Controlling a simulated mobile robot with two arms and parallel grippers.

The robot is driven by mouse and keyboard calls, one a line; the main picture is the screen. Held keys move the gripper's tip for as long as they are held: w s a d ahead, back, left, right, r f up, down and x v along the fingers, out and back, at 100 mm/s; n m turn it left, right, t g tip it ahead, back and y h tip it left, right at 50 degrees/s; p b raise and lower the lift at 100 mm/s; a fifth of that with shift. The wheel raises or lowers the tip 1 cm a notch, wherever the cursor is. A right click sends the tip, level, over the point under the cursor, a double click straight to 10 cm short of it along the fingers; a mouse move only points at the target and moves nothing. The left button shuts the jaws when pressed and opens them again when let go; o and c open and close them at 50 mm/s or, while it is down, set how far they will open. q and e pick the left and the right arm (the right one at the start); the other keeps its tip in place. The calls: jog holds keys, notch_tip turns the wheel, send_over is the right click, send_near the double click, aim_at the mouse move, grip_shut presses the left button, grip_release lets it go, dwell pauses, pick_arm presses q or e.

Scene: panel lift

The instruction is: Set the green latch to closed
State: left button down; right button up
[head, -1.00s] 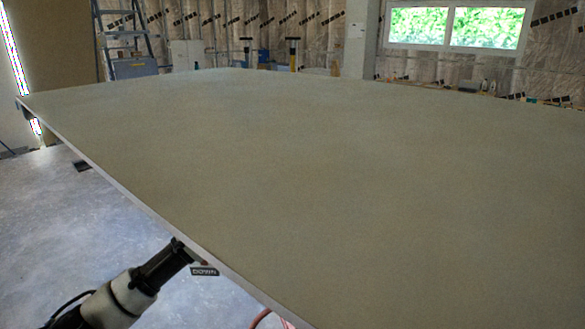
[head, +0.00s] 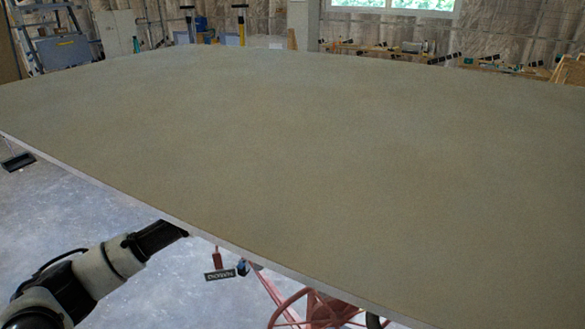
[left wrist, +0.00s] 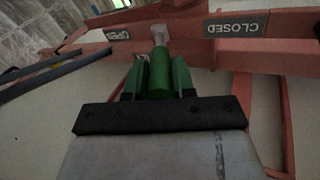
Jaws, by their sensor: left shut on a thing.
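The green latch (left wrist: 158,72) shows in the left wrist view as an upright green handle below a grey pivot piece on a red beam. My left gripper (left wrist: 160,78) is shut on it, one finger on each side. An OPEN label (left wrist: 118,34) lies left of the latch and a CLOSED label (left wrist: 237,25) lies right of it. The latch stands between the two labels. In the head view my left gripper (head: 186,234) reaches the near edge of the panel, and its fingertips and the latch are hidden under it. My right gripper is not in view.
A large flat panel (head: 300,150) fills most of the head view. Below its near edge are a red lift frame with a wheel (head: 305,312) and a dark label plate (head: 220,275). A stepladder (head: 60,48) stands at the back left.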

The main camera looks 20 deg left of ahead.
pick_arm(q)
jog(key=c, duration=0.9)
grip_release()
jog(key=shift+w, duration=0.1)
jog(key=shift+c, duration=0.2)
jog(key=shift+s+a+f, duration=0.15)
jog(key=shift+s+a, duration=0.05)
jog(key=shift+s, duration=0.2)
jog(key=b+v, duration=0.3)
jog(key=v, duration=0.7)
jog(key=shift+b, duration=0.4)
